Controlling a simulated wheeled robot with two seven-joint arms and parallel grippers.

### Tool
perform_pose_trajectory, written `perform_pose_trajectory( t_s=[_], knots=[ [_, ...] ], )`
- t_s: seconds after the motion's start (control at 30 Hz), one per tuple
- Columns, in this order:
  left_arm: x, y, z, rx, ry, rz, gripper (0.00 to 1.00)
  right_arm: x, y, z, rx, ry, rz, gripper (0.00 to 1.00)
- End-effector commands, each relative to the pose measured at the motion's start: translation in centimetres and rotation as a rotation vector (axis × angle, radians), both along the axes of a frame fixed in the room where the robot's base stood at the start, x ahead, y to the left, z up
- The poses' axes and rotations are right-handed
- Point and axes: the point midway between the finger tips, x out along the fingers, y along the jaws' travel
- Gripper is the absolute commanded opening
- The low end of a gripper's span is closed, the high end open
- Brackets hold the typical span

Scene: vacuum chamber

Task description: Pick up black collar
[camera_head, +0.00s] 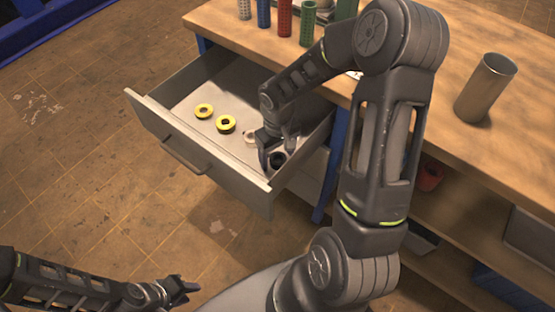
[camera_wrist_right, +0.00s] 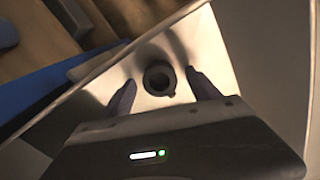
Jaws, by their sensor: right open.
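The black collar (camera_head: 277,159) is a small dark ring on the light floor of the open drawer, at the drawer's right end. In the right wrist view the black collar (camera_wrist_right: 160,77) lies between and slightly beyond the two fingertips. My right gripper (camera_head: 272,150) reaches down into the drawer over the collar. In the wrist view the right gripper (camera_wrist_right: 165,88) is open, with a finger on each side of the collar and gaps between. My left gripper (camera_head: 180,289) is at the bottom left, away from the drawer; its jaw state is unclear.
Drawer walls stand close around my right gripper. On the wooden bench (camera_head: 440,75) stand a metal cylinder (camera_head: 485,88) and several coloured cylinders (camera_head: 285,18).

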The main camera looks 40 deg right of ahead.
Motion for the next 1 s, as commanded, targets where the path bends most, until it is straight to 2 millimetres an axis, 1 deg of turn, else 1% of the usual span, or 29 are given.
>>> perform_pose_trajectory(
  t_s=[0.47,1.0],
  knots=[
    [0.00,0.00,0.01,0.000,0.000,0.000,0.32,0.01,0.01,0.05,0.000,0.000,0.001,0.70],
    [0.00,0.00,0.01,0.000,0.000,0.000,0.32,0.00,0.01,0.05,0.000,0.000,0.001,0.26]
  ],
)
